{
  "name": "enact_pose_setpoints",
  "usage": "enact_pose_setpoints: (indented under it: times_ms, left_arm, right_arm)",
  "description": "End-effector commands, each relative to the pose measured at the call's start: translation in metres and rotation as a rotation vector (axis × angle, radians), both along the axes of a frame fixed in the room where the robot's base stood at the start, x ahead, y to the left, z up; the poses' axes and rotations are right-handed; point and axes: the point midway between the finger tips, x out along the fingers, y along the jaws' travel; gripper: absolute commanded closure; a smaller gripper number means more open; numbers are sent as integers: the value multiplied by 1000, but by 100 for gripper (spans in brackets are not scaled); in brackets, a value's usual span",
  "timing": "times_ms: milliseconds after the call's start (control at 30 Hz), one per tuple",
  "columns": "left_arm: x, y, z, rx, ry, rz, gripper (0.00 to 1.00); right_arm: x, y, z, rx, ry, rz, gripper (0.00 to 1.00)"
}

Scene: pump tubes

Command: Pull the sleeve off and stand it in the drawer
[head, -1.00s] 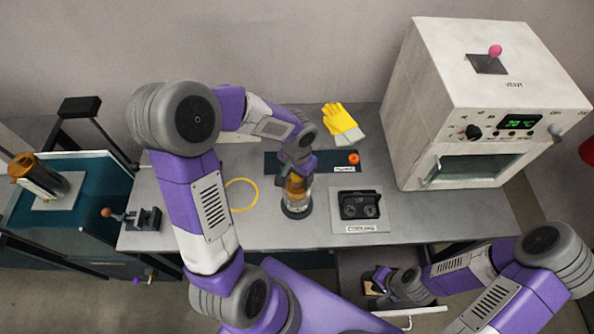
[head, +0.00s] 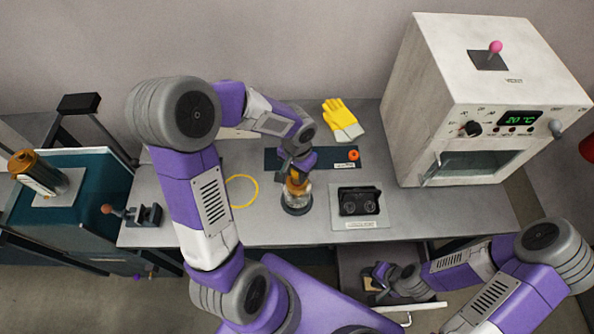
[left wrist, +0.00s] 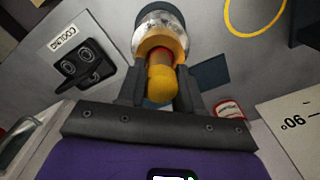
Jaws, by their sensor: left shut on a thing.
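A tube assembly stands upright on the bench, with an amber part (head: 296,184) above a clear, glass-like lower part on a dark round base (head: 296,206). My left gripper (head: 298,167) reaches down on it from above and is shut on the amber part. In the left wrist view, the amber rounded end (left wrist: 162,82) lies between my left fingers (left wrist: 160,95), with an orange collar and the clear part beyond. I cannot tell which part is the sleeve. The drawer (head: 350,262) is pulled out below the bench. My right gripper (head: 378,277) is over it; its fingers are too small to read.
A dark double-socket block (head: 359,201) on a cooling plate stands right of the tube. A yellow ring (head: 242,190) lies left of it. A yellow glove (head: 340,117) lies behind, and a white oven (head: 470,110) stands at the right.

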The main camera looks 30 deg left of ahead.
Motion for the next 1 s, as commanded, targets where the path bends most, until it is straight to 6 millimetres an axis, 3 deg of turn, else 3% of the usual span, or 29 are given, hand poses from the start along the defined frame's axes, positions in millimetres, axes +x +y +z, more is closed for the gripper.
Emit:
enact_pose_setpoints:
  times_ms: [1000]
  left_arm:
    - [0, 0, 13, 0, -1, 0, 100]
  right_arm:
    - [0, 0, 8, 0, 0, 0, 62]
